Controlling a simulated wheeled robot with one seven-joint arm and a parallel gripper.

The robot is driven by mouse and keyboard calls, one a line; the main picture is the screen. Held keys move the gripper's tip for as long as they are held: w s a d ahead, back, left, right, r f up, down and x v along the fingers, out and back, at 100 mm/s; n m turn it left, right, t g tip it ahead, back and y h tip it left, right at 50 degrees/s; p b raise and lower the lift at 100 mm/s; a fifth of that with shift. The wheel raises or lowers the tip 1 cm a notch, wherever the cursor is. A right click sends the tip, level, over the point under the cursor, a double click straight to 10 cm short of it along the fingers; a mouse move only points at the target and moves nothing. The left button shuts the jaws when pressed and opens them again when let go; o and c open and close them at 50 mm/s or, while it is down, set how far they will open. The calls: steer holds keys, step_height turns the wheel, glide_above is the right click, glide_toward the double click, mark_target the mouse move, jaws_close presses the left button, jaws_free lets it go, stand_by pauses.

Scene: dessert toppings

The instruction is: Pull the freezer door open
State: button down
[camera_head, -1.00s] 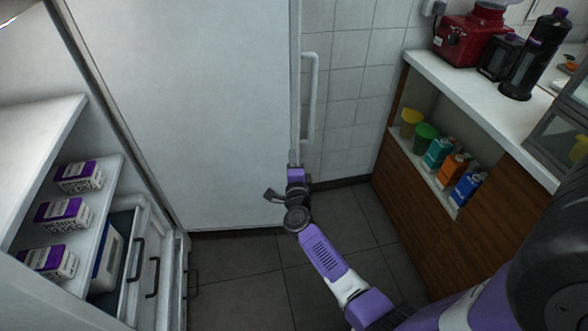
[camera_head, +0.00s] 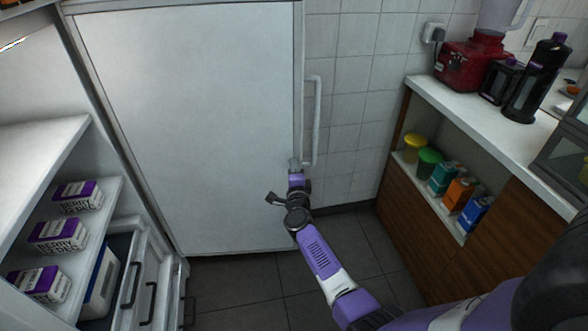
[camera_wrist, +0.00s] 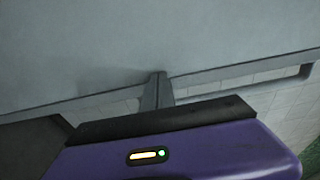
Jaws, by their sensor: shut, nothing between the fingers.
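The freezer door (camera_head: 190,120) stands wide open as a large white panel facing me in the head view, to the right of the open shelves. Its long pale handle (camera_head: 318,120) shows at the door's right edge, against the tiled wall. My gripper (camera_head: 295,163) is shut and empty at the door's right edge, near the lower end of the handle and not around it. In the wrist view, the shut fingers (camera_wrist: 158,80) reach up to the pale door (camera_wrist: 160,35) at its edge. I cannot tell whether they touch it.
At left, the open cabinet has a shelf (camera_head: 95,225) with berry boxes (camera_head: 57,236) and drawers with dark handles below. At right, a wooden counter (camera_head: 415,205) holds a red appliance (camera_head: 467,62), dark bottles and several tubs and cartons. Dark floor lies clear between.

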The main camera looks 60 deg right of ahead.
steer(key=b+x, duration=0.7)
steer(key=x, duration=0.6)
steer(key=shift+s+d+p+v, duration=0.4)
steer(key=shift+p+v, duration=0.55)
steer(key=shift+v, duration=1.35)
steer(key=shift+s+d+p+v, duration=0.2)
steer(key=shift+s+p+v, duration=0.6)
steer(key=shift+v, duration=1.45)
steer(key=shift+s+d+p+v, duration=0.3)
steer(key=shift+p+v, duration=0.85)
steer(key=shift+v, duration=1.15)
steer(key=shift+w, duration=0.15)
